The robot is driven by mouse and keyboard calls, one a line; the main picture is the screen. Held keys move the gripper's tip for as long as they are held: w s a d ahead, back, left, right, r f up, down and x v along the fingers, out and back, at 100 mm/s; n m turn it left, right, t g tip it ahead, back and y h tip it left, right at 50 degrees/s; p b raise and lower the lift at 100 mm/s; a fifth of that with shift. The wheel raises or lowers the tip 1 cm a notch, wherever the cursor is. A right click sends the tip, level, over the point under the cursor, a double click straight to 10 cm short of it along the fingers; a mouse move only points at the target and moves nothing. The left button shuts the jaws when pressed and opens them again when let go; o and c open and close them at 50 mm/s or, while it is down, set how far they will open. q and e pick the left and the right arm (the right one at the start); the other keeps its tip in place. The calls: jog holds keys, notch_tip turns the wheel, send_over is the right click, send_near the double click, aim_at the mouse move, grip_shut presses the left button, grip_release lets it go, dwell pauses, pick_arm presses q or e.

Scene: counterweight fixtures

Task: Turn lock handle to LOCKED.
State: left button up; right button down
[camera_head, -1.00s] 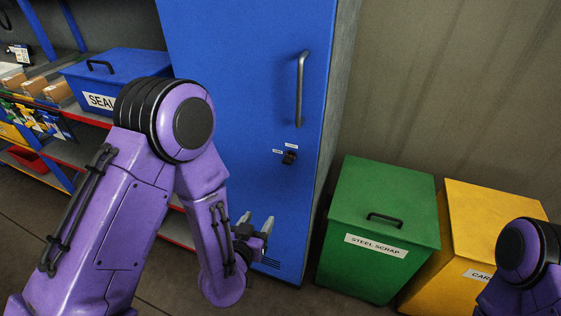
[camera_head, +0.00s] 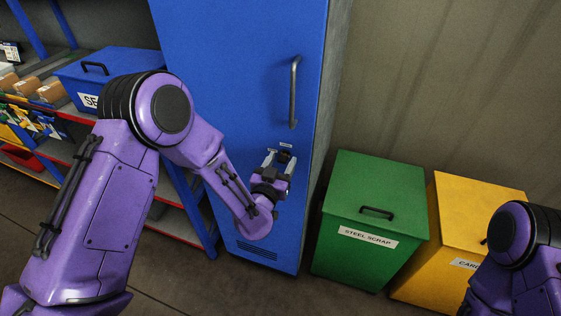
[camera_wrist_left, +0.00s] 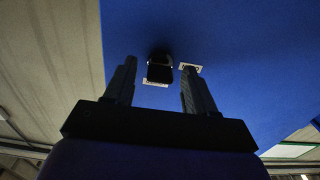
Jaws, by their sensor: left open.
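The blue cabinet (camera_head: 235,75) stands upright with a long grey vertical pull handle (camera_head: 294,92) on its door. The small black lock handle (camera_wrist_left: 160,66) shows on the blue door in the left wrist view, with small white labels beside it. In the head view my gripper hides the lock handle, and one label (camera_head: 286,146) shows just above. My left gripper (camera_head: 281,156) is open in front of the lock. In the wrist view its fingers (camera_wrist_left: 156,78) stand apart on either side of the lock handle, with no contact visible. My right gripper is out of view.
A green steel scrap bin (camera_head: 374,187) and a yellow bin (camera_head: 473,212) stand right of the cabinet. Shelving with a blue lidded box (camera_head: 117,67) stands at the left. The floor in front of the cabinet is clear.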

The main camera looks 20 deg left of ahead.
pick_arm(q)
grip_shut()
jog(key=n+b, duration=0.9)
jog(key=n, duration=0.8)
jog(key=shift+a+f+n, duration=0.1)
jog(key=shift+n, duration=0.3)
dwell(0.3)
